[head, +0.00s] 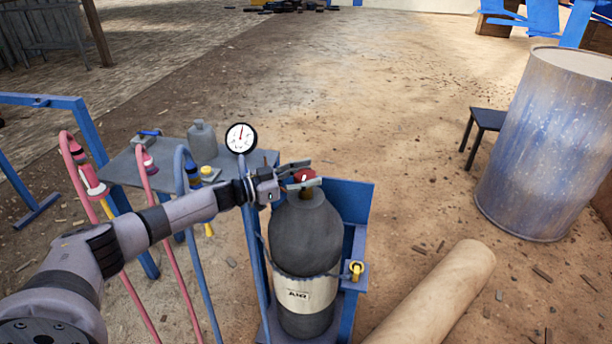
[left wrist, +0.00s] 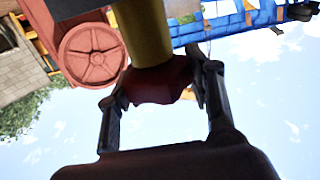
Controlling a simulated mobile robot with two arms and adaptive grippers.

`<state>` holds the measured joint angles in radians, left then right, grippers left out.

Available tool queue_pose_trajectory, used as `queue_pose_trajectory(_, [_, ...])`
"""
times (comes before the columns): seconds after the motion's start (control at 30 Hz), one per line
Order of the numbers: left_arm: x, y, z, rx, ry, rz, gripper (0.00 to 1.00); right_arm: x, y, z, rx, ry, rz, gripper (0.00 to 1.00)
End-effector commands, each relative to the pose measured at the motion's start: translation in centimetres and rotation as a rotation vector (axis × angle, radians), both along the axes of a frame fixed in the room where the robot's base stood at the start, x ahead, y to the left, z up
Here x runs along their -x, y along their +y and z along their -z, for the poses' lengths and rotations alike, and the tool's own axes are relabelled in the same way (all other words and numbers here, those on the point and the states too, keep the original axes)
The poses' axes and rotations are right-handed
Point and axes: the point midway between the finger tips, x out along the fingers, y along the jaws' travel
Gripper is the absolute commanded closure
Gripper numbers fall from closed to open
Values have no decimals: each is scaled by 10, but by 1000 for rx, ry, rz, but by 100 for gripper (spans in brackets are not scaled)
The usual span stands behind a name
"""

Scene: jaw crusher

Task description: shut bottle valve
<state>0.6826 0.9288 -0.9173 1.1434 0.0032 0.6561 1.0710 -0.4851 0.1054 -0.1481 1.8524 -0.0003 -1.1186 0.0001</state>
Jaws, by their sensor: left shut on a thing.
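The gas bottle (head: 306,240) is dark grey with a pale band marked "AIR" and stands upright in a blue holder (head: 352,200). Its red valve knob (head: 304,175) sits on top. My left gripper (head: 300,178) comes in from the left at the bottle's top, with its fingers on either side of the red knob. In the left wrist view the red knob (left wrist: 160,82) is between the two fingers of the left gripper (left wrist: 160,95), shut on it. A yellowish shaft is above the knob there. My right gripper is not in view.
A pressure gauge (head: 241,138) stands just behind my left wrist. A grey-topped table (head: 125,168) holds a grey can (head: 202,142). Pink and blue hoses hang near my forearm. A large pipe (head: 435,295) and a blue drum (head: 545,145) are at the right; open ground lies beyond.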

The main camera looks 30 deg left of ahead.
Motion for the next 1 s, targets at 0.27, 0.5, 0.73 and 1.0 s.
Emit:
queue_pose_trajectory(0.27, [0, 0, 1, -2, 2, 4, 80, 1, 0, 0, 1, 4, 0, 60])
queue_pose_trajectory(0.5, [0, -1, 1, -1, 2, 4, 43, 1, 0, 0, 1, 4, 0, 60])
queue_pose_trajectory(0.73, [0, -1, 0, -1, 1, 4, 31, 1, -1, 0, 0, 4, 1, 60])
queue_pose_trajectory(1.0, [1, 0, 0, -1, 1, 4, 31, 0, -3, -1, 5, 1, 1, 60])
